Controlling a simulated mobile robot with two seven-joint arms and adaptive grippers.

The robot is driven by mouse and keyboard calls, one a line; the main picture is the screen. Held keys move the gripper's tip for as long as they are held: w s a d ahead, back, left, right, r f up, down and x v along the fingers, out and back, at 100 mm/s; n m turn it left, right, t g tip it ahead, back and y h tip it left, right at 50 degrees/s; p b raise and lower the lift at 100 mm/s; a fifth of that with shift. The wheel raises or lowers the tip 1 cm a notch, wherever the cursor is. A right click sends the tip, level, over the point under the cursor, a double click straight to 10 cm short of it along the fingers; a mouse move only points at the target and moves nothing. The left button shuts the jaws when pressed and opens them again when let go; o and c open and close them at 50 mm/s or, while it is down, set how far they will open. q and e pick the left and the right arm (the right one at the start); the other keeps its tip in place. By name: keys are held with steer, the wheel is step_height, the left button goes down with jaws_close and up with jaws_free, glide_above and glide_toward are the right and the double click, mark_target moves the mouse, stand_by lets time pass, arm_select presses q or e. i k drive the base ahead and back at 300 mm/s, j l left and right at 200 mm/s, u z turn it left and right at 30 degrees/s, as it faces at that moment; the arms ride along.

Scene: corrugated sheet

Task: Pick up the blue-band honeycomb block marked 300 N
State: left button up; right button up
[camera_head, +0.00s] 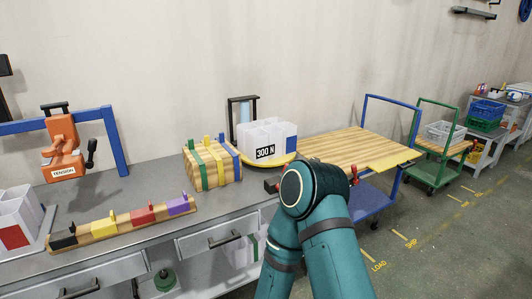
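The white honeycomb block (268,130) stands upright on a round yellow-rimmed plate (287,159) on the grey bench. A black label reading 300 N is on its front and a blue patch is on its right side. My teal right arm (318,200) rises from the bottom, and its rounded joint is in front of and to the right of the block. I see no fingers holding the block. My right gripper does not show clearly, and the arm may hide it. My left gripper is not in view.
A wooden block with coloured straps (212,165) stands just left of the plate. A rack with coloured clips (125,222), an orange tension device (62,148) and a white block with a red patch (17,222) are farther left. A wood-topped cart (350,146) stands to the right.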

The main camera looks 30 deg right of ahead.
mark_target(262, 141)
steer(key=i+l+z, duration=0.1)
steer(key=z, duration=0.3)
steer(key=i+z, duration=0.1)
steer(key=z, duration=0.3)
steer(key=i+l+z, duration=0.1)
steer(key=z, duration=0.3)
